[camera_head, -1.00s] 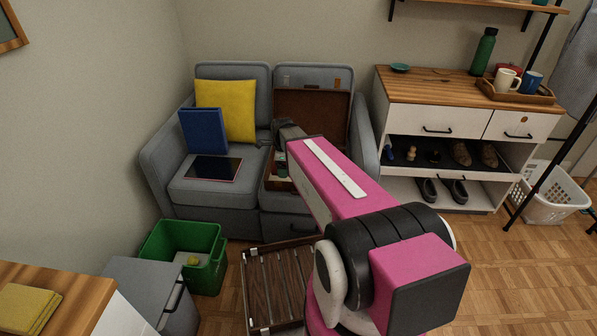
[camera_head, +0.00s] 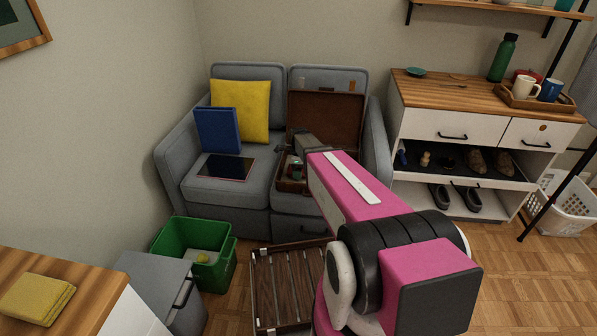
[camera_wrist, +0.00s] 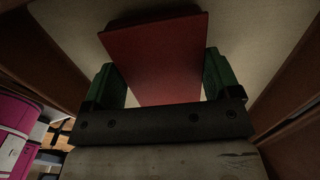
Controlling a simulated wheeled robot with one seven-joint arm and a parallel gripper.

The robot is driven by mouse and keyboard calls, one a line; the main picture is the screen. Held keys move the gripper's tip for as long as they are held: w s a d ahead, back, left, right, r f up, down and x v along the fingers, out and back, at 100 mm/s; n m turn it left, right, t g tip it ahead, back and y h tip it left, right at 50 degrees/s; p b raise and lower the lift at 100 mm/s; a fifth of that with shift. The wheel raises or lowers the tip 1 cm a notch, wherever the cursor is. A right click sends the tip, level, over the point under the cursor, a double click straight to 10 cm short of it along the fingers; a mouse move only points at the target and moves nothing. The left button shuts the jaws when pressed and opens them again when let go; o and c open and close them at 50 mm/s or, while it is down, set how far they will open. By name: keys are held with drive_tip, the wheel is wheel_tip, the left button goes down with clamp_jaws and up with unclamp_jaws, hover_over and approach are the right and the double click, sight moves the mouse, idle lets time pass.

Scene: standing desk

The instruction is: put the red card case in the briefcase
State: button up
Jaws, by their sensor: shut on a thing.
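The open brown briefcase (camera_head: 325,112) lies on the right seat of the grey sofa, its lid raised against the backrest. The red card case (camera_wrist: 155,55) shows in the wrist view between the two green fingers of my gripper (camera_wrist: 160,78). My gripper is shut on it. In the head view my arm reaches to the briefcase, and my gripper's end is over or inside its base. My arm hides part of the base. The wrist view shows brown walls on both sides and a pale surface beyond the card case.
A tablet (camera_head: 226,167), a blue folder (camera_head: 217,131) and a yellow cushion (camera_head: 241,108) are on the left seat. A green bin (camera_head: 226,262) and a slatted wooden rack (camera_head: 280,285) stand in front. A white cabinet (camera_head: 440,120) stands to the right.

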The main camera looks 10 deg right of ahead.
drive_tip(key=shift+f, duration=0.5)
drive_tip(key=shift+f, duration=0.1)
drive_tip(key=o, duration=0.8)
wheel_tip(320, 180, up, 12)
drive_tip(key=shift+s+d+f+n, duration=0.15)
drive_tip(key=shift+s+f+n, duration=0.15)
drive_tip(key=shift+s+n, duration=3.3)
drive_tip(key=shift+s+d+f+n, duration=0.15)
drive_tip(key=shift+s+f+n, duration=0.1)
drive_tip(key=shift+s+n, duration=3.35)
drive_tip(key=shift+s+d+f+n, duration=0.15)
drive_tip(key=shift+s+f+n, duration=0.15)
drive_tip(key=shift+s+n, duration=3.3)
